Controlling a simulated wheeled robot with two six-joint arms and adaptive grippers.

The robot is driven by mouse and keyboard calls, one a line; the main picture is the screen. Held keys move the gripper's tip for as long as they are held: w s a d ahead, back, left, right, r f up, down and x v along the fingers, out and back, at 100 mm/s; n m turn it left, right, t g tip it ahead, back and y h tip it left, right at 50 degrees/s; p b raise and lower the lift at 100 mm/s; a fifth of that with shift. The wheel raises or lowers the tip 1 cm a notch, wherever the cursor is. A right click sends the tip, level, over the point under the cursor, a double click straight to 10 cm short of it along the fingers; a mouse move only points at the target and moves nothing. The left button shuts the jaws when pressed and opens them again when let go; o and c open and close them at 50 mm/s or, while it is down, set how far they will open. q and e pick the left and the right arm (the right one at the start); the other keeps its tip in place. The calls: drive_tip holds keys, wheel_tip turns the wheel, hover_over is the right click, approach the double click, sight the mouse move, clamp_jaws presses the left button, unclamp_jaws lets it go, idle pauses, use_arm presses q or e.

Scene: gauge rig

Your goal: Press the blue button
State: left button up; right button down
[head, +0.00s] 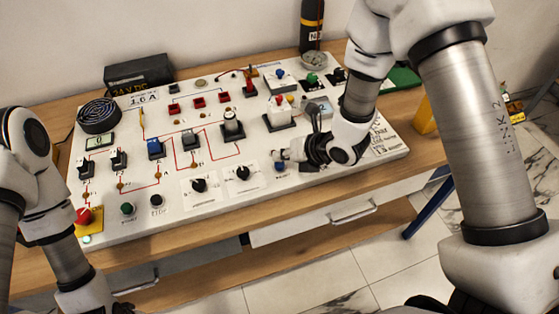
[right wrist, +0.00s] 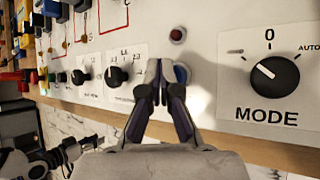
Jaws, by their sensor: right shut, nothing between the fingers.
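The blue button (head: 280,166) sits low on the white panel, right of the two black rotary knobs. In the right wrist view the blue button (right wrist: 181,75) is partly hidden behind my right gripper (right wrist: 161,68). That gripper is shut and empty, its fingertips just left of the button. In the head view my right gripper (head: 277,155) reaches in from the right, its tips just above the button. I cannot tell if it touches the panel. Only part of my left arm shows clearly, at the lower left, and its gripper's state is unclear.
A MODE knob (right wrist: 275,77) is right of the button, and a small dark red round lamp (right wrist: 178,35) is above it. A red emergency button (head: 83,215) is at the panel's lower left. Switches and terminals crowd the panel (head: 225,210). The wooden table edge runs below.

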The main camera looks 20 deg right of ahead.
sight(282, 164)
drive_tip(key=shift+r, duration=0.35)
drive_tip(key=shift+r+p, duration=1.55)
drive_tip(key=shift+r, duration=1)
drive_tip(key=shift+f, duration=0.1)
